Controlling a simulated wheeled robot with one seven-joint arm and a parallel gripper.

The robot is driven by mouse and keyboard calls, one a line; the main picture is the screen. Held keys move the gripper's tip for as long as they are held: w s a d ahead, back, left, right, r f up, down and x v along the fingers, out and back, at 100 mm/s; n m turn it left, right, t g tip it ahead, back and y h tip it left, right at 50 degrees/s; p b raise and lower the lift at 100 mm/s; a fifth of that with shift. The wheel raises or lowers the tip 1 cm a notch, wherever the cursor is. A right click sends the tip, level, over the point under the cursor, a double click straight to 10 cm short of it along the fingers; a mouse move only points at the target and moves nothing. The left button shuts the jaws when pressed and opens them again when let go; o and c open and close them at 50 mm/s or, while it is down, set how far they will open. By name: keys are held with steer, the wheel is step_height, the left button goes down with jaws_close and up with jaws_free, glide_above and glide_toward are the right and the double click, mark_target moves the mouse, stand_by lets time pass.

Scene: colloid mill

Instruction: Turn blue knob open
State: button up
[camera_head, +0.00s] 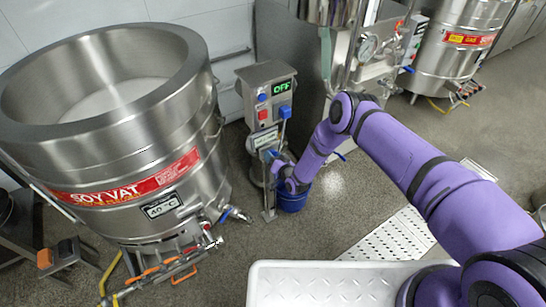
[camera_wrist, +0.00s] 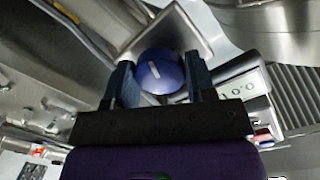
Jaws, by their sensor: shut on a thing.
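A round blue knob (camera_wrist: 160,76) with a white pointer line sits on a square metal plate in the wrist view. My gripper (camera_wrist: 158,68) is shut on it, with one dark finger on each side. In the head view my gripper (camera_head: 272,157) is at the lower front of a metal control post (camera_head: 264,75), below a white label plate. The knob cannot be made out clearly there behind the fingers. A plate with dial marks (camera_wrist: 240,88) lies right of the knob in the wrist view. The post's green display (camera_head: 282,87) reads OFF.
A large steel soy vat (camera_head: 120,140) stands left of the post, with a valve outlet (camera_head: 235,214) jutting toward it. A white tray (camera_head: 320,285) is in front. Another steel vessel (camera_head: 455,55) stands at back right.

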steer(key=shift+d+f+n+t, duration=0.1)
steer(key=shift+n+t, duration=0.25)
steer(key=shift+n, duration=3.65)
steer(key=shift+d+n+t, duration=0.1)
steer(key=shift+n+t, duration=0.25)
steer(key=shift+n, duration=3.65)
steer(key=o, duration=0.9)
steer(key=v, duration=1)
steer(key=shift+s, duration=0.35)
steer(key=shift+d, duration=0.15)
